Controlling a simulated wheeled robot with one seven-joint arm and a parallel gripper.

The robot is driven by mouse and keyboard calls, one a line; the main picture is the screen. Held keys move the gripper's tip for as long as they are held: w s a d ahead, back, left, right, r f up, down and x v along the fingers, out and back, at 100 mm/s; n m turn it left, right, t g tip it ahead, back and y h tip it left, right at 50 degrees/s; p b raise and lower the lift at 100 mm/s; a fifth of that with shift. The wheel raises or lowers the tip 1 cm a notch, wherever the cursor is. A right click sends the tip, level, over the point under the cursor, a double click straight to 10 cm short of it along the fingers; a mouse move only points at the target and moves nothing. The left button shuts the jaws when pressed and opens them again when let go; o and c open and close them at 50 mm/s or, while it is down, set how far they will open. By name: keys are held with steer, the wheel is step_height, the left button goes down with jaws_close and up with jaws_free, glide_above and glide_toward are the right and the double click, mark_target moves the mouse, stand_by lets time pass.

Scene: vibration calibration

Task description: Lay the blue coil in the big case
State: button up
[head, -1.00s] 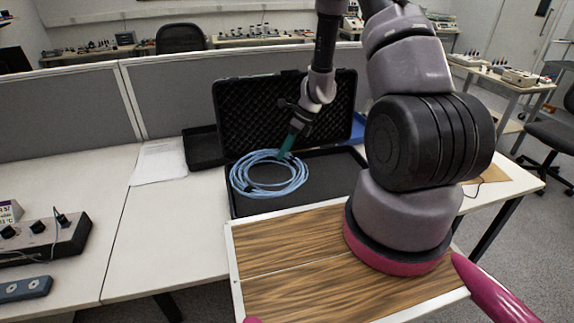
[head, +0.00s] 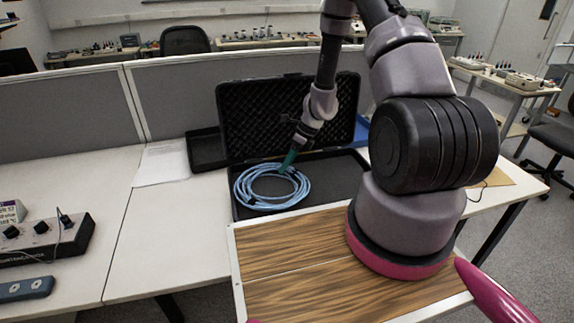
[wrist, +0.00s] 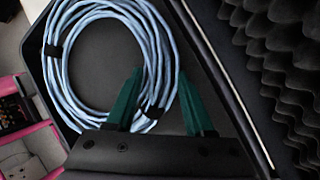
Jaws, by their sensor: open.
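The blue coil (head: 268,203) lies in the left part of the big open case (head: 338,182), on its dark floor. Its left side comes up to the case's left edge. The case's foam-lined lid (head: 260,112) stands upright behind. My gripper (head: 289,160) is over the right back part of the coil, pointing down. In the wrist view, the coil (wrist: 66,62) has black straps, and the green fingers of my gripper (wrist: 160,95) are spread apart, with coil strands between them or just beneath. I cannot tell whether the fingers touch the strands.
A small black tray (head: 206,150) and a white paper (head: 162,163) lie left of the case. A blue thing (head: 362,130) shows behind the case at right. A control box (head: 45,238) sits far left. The table between is clear.

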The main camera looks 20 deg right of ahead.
steer(key=v, duration=1.2)
steer(key=s+a+r+n+t+h, duration=0.15)
steer(key=r+n, duration=0.35)
steer(key=r, duration=0.6)
steer(key=s+a+r+n+t+y, duration=0.1)
steer(key=s+r+n, duration=0.3)
steer(key=r, duration=0.7)
steer(key=s+r+n+t+h, duration=0.3)
steer(key=s+r+n+t, duration=0.1)
steer(key=s+r+n, duration=0.8)
steer(key=s+r, duration=0.3)
steer(key=s, duration=0.1)
steer(key=shift+n+t, duration=0.35)
steer(key=shift+n, duration=0.05)
